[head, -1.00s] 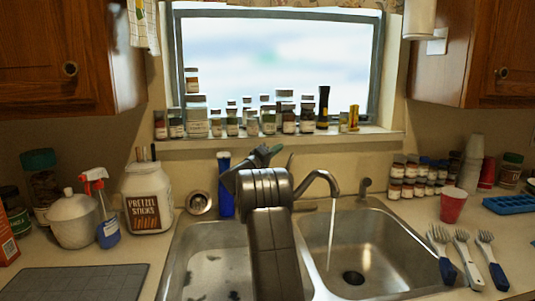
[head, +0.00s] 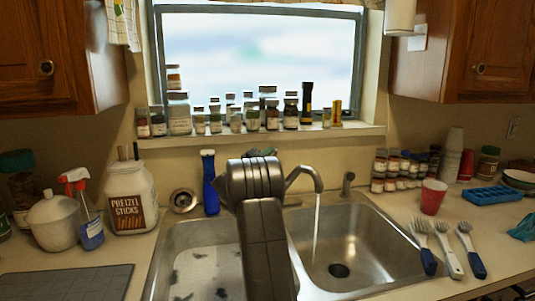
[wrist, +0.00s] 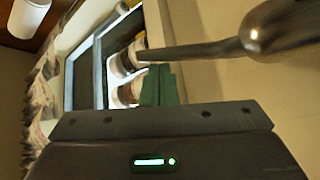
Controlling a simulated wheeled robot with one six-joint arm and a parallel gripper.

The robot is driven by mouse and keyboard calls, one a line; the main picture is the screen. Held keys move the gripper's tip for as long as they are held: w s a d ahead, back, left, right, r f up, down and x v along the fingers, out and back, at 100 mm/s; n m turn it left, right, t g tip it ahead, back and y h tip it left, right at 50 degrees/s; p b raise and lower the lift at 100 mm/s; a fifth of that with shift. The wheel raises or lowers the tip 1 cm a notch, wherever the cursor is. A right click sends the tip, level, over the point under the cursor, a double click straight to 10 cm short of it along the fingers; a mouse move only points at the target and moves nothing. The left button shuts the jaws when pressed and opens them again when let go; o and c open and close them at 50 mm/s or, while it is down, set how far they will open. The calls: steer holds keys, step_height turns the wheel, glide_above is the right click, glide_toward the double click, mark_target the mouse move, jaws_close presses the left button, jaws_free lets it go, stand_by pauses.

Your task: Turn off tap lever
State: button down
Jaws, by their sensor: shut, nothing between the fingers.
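The metal tap's curved spout (head: 306,174) rises behind the double sink, and a stream of water (head: 316,228) falls from it into the right basin. In the head view my arm hides the tap's base and lever. In the wrist view the lever (wrist: 195,50) is a metal rod running left from a rounded metal body (wrist: 282,27). My gripper (wrist: 158,72) has its dark green fingers shut and empty, with the tips right by the lever's free end. I cannot tell whether they touch. In the head view only a bit of the gripper (head: 262,152) shows behind my arm.
A blue bottle (head: 210,185) stands behind the sink, left of my arm. Jars (head: 270,115) line the window sill. The right basin (head: 360,245) is clear.

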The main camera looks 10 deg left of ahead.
steer(key=shift+f+b, duration=0.2)
steer(key=shift+b, duration=0.35)
steer(key=b, duration=0.3)
steer(key=shift+s+d+f+m, duration=0.15)
steer(key=shift+f+m, duration=0.1)
steer(key=shift+m, duration=0.15)
steer(key=b, duration=0.2)
steer(key=m+h+b, duration=0.1)
steer(key=b, duration=0.2)
steer(key=shift+s+d+f, duration=0.15)
steer(key=shift+s, duration=0.2)
steer(key=shift+m+b, duration=0.3)
steer(key=shift+b, duration=0.3)
steer(key=shift+r, duration=0.3)
steer(key=shift+s, duration=0.1)
steer(key=b+v, duration=0.1)
steer(key=v, duration=1.2)
steer(key=shift+s+f+b, duration=0.2)
steer(key=shift+f+b, duration=0.1)
